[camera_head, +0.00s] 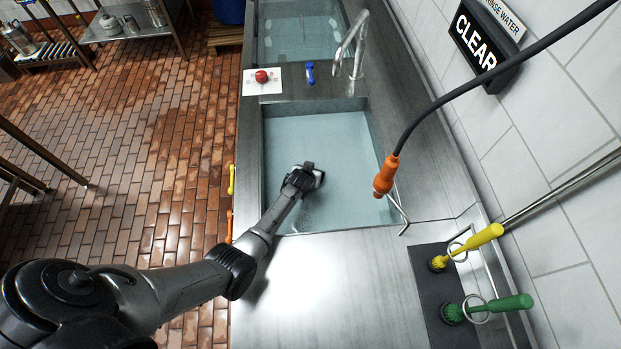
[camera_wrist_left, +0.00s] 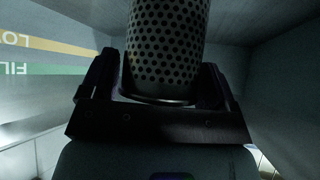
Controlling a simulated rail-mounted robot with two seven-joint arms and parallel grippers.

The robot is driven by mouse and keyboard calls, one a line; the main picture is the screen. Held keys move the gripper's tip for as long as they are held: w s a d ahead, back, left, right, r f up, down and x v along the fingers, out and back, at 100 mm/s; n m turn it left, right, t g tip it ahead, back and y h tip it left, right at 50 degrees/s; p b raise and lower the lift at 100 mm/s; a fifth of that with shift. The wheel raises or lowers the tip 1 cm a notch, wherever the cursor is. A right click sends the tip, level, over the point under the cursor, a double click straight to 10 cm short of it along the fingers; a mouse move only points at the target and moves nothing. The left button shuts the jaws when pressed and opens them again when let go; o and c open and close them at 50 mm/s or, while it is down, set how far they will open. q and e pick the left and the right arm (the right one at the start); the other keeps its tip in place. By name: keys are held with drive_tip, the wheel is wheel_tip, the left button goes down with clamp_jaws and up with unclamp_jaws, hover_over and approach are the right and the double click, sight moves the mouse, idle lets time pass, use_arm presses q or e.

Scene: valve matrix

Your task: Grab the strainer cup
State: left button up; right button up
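The strainer cup (camera_wrist_left: 168,45) is a grey perforated metal cylinder with a rim at its lower end in the left wrist view. It stands between the two fingers of my left gripper (camera_wrist_left: 165,85), which are spread about as wide as the cup. I cannot tell whether the fingers press on it. My right gripper is not in view.
Basin walls enclose the left gripper. An orange-ended hose (camera_head: 385,175) hangs at the basin's right side. A faucet (camera_head: 352,45), a red round object (camera_head: 262,76) and a blue object (camera_head: 310,72) are beyond the basin. Yellow (camera_head: 470,245) and green (camera_head: 490,308) brushes lie at right.

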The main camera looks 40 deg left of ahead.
use_arm(q)
drive_tip(key=c, duration=0.7)
drive_tip(key=shift+c, duration=0.2)
drive_tip(key=shift+r, duration=0.1)
